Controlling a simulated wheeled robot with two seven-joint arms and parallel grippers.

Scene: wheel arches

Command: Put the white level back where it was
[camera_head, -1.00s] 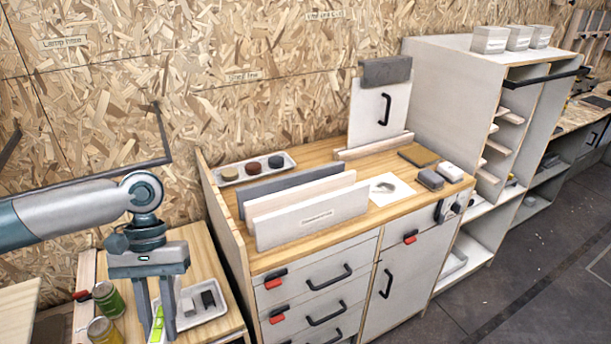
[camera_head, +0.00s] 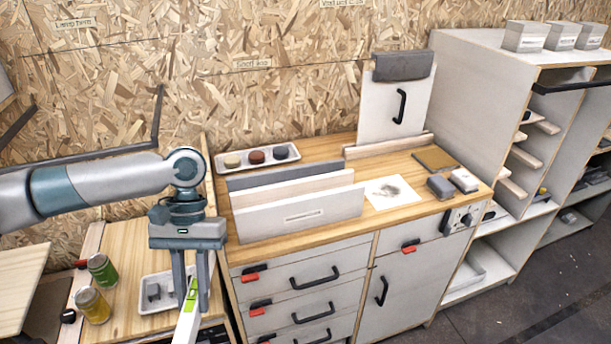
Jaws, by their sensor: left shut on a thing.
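My left gripper (camera_head: 190,292) points down at the lower left, in front of the low wooden bench. It is shut on the white level (camera_head: 186,325), a long white bar with a bright green part at the fingertips. The level runs down out of the bottom edge of the view, so its far end is hidden. Behind the gripper a white tray (camera_head: 148,300) with small dark grey pieces lies on the low bench (camera_head: 125,250). My right gripper is not in view.
A green jar (camera_head: 103,270) and a yellow jar (camera_head: 93,306) stand left of the tray. The cabinet (camera_head: 385,226) to the right bears upright boards (camera_head: 300,215), a tray of round pucks (camera_head: 257,158), a paper sheet (camera_head: 392,193) and two small blocks. Shelving (camera_head: 480,90) stands at the far right.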

